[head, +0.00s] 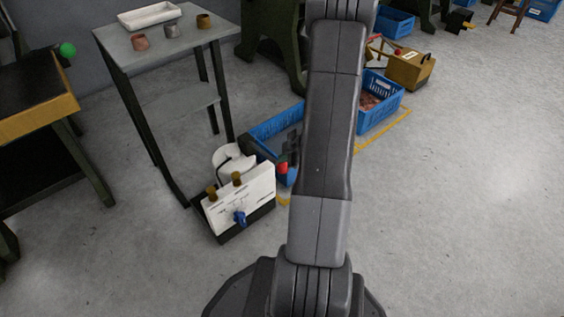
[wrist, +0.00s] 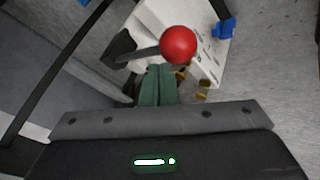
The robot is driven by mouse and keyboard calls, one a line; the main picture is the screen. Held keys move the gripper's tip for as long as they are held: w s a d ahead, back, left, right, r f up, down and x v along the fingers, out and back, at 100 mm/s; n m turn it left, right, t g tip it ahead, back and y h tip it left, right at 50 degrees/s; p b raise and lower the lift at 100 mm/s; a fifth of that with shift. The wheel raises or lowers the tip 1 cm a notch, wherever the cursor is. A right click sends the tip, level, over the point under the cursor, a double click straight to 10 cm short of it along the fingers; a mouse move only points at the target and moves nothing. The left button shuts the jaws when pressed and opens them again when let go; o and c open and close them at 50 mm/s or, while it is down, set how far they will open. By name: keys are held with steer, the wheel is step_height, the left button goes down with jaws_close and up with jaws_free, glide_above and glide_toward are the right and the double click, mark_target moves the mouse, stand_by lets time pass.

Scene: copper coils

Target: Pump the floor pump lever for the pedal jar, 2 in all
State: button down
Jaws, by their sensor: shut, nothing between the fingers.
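The floor pump is a white-panelled unit (head: 240,203) on a dark base, standing on the floor left of my arm in the head view. Its panel also shows in the wrist view (wrist: 205,62). A red ball knob (wrist: 178,45) sits on the end of a dark lever (wrist: 143,54); the knob also shows in the head view (head: 282,168). My gripper (wrist: 158,70) is shut and empty, its green fingers pointing at the lever just below the knob in the picture. I cannot tell whether they touch. A white rounded part (head: 228,158) behind the panel may be the jar.
A grey table (head: 160,50) with a white tray (head: 149,15) and small cups stands behind the pump. A blue crate (head: 277,125) is close behind it. Another blue crate (head: 383,112) and a tan box (head: 409,70) stand farther right. Open floor lies at right.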

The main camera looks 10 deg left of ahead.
mark_target(286, 169)
steer(key=shift+s+d+f+b, duration=0.1)
steer(key=shift+f+b, duration=0.55)
steer(key=shift+f, duration=0.25)
steer(key=shift+s+d+f+b, duration=0.1)
steer(key=shift+d+f+b, duration=0.05)
steer(key=shift+f+b, duration=0.7)
steer(key=shift+s+d+f+b, duration=0.1)
steer(key=shift+f+b, duration=0.4)
steer(key=shift+f, duration=0.5)
stand_by(1.8)
steer(key=shift+r, duration=0.1)
stand_by(0.4)
steer(key=shift+w+a+r+p, duration=0.1)
steer(key=shift+a+r+p, duration=0.05)
steer(key=shift+r+p, duration=1.05)
steer(key=shift+w+a+r+p, duration=0.15)
steer(key=shift+r+p, duration=1)
steer(key=shift+p, duration=0.15)
steer(key=shift+w+a+r+p, duration=0.1)
steer(key=shift+a+r+p, duration=0.05)
steer(key=shift+r+p, duration=1.05)
steer(key=r+p, duration=0.5)
steer(key=shift+w+a, duration=0.25)
steer(key=shift+a, duration=0.05)
steer(key=shift+f, duration=0.1)
